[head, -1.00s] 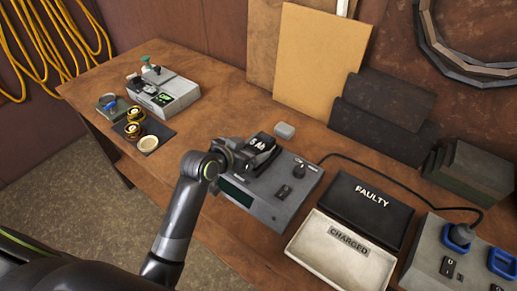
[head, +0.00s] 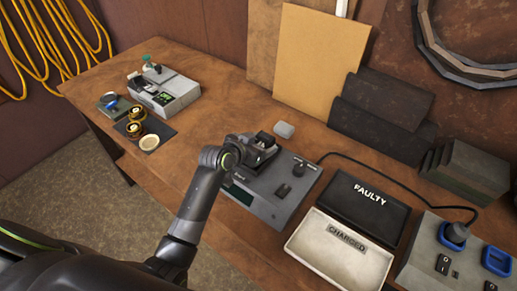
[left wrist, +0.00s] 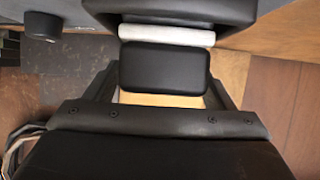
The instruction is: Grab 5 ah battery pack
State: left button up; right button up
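The 5 Ah battery pack (head: 264,156) is a dark block on the grey tester-like unit (head: 270,208). In the head view it is mostly hidden by my left gripper (head: 246,148), and its label cannot be read. In the left wrist view a plain black rounded block (left wrist: 165,68), which looks like the pack, lies between the dark fingers of my left gripper (left wrist: 163,92). My right gripper is not in view.
The black FAULTY tray (head: 350,210) and pale CHARGED tray (head: 312,258) lie right of the unit. A grey charger (head: 430,262) with blue-rimmed sockets stands far right. Another grey device (head: 178,92) stands at the left. Bare bench lies between.

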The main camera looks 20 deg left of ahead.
pick_arm(q)
jog(key=shift+r, duration=0.1)
jog(key=c, duration=1.4)
